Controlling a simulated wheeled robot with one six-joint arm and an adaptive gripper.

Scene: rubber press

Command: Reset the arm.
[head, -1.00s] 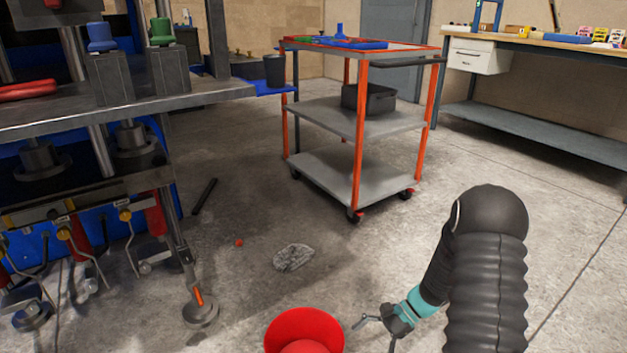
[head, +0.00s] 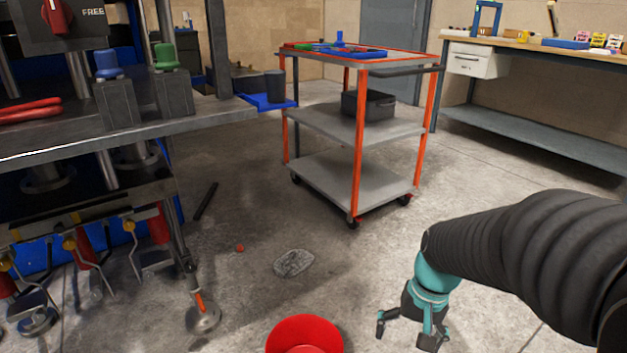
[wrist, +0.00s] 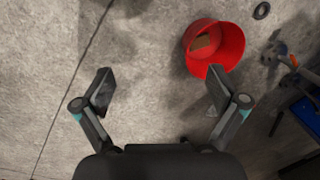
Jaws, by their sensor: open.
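My gripper (head: 408,338) hangs below my bent arm at the lower right of the head view, over bare concrete floor. In the wrist view my gripper (wrist: 160,90) shows its two fingers spread wide, with nothing between them but floor. In the head view it is to the right of a red round container (head: 304,335), apart from it. The wrist view shows this container (wrist: 232,48) beyond the right finger, with a small brownish thing inside.
A press bench (head: 130,127) with a blue and a green knobbed block stands at left. An orange-framed cart (head: 352,182) stands mid-room with a dark bin (head: 368,104). A workbench (head: 540,48) runs along the back right. A small red ball (head: 240,248) lies on the floor.

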